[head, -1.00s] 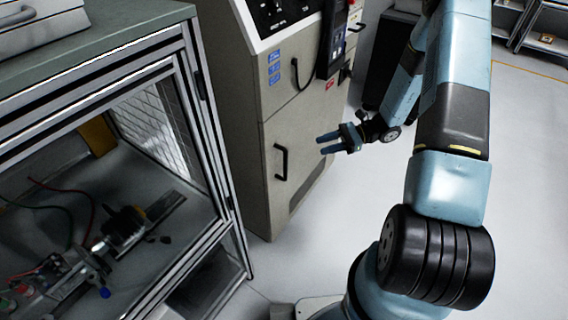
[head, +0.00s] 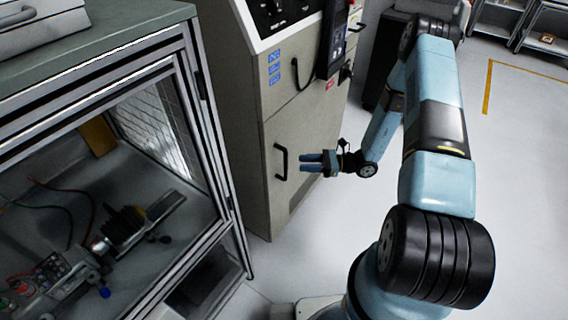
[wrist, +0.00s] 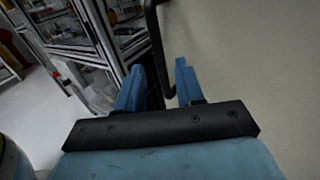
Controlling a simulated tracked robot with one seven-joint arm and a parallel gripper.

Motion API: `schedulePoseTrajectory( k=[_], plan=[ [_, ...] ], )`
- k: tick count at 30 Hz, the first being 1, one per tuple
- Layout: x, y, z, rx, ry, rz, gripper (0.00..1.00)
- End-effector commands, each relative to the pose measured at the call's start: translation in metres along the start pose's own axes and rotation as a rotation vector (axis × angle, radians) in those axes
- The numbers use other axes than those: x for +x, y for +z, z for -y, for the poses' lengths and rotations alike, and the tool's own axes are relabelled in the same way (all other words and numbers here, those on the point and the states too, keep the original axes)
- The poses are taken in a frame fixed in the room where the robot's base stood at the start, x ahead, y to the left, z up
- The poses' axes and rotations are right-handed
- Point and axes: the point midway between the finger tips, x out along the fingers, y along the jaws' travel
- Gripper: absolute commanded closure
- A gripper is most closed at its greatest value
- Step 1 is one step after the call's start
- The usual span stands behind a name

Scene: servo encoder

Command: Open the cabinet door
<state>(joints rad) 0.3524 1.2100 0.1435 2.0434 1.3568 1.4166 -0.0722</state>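The beige cabinet door (head: 305,140) is shut, with a black vertical bar handle (head: 281,161) on its left side. My gripper (head: 301,162) is open in front of the door, its blue fingertips a short way to the right of the handle in the head view. In the wrist view, the handle (wrist: 154,35) lies in line with the gap between the two open fingers (wrist: 159,66). I cannot tell whether the tips reach past the bar. Nothing is held.
A framed glass enclosure (head: 190,110) with equipment inside stands just left of the cabinet. A second handle (head: 296,75) and a control panel (head: 333,40) are above the door. Clear floor (head: 520,200) lies to the right.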

Motion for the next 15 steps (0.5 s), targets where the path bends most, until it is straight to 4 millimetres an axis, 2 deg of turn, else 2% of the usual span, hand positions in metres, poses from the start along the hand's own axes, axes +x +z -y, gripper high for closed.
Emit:
schedulePoseTrajectory(
  k=[6,15],
  plan=[
    [0.040,0.000,-0.001,0.001,0.003,0.000,0.63],
    [0.073,0.000,0.000,0.000,0.001,0.000,0.63]
  ],
)
